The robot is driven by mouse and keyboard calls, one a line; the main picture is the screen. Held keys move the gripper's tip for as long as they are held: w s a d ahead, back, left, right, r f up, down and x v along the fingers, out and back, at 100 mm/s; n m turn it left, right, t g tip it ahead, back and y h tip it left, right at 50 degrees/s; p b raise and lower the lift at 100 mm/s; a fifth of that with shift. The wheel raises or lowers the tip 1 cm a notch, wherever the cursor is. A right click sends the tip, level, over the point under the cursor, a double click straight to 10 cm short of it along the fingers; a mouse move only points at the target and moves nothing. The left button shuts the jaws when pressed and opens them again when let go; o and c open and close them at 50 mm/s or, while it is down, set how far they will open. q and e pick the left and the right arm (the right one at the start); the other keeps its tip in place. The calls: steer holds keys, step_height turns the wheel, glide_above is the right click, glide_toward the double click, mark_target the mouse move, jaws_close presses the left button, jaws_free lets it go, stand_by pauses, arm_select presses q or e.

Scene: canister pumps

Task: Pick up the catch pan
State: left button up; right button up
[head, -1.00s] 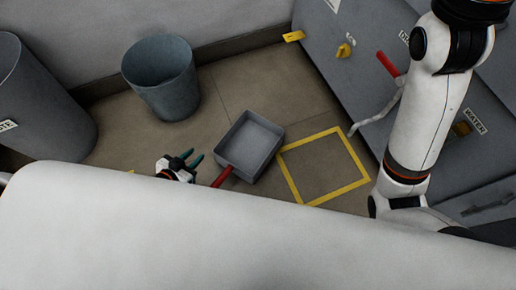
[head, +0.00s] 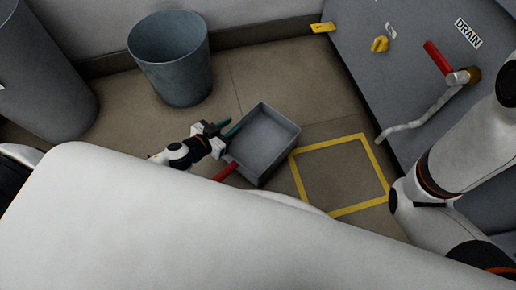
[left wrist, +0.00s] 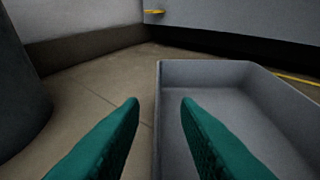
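In the left wrist view the two fingers (left wrist: 160,104) are apart with nothing gripped. The pan (left wrist: 215,72) lies ahead and to the right there, its left wall showing between the fingers. I cannot tell whether the fingers touch it. My right arm comes in at the right; its gripper is out of view.
A yellow taped square (head: 343,139) marks bare floor right of the pan. A grey bin (head: 170,62) stands behind left, and a larger grey drum (head: 40,85) at far left. A grey cabinet (head: 400,85) at right carries a red DRAIN lever (head: 437,57) and a pale hose (head: 420,118).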

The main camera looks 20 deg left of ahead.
mark_target(240, 121)
arm_select(q)
steer(key=b+x, duration=0.2)
steer(key=x, duration=0.1)
steer(key=shift+w+f, duration=0.25)
steer(key=shift+w, duration=0.05)
steer(key=shift+w+d, duration=0.1)
steer(key=shift+w, duration=0.2)
jaws_close()
stand_by(0.9)
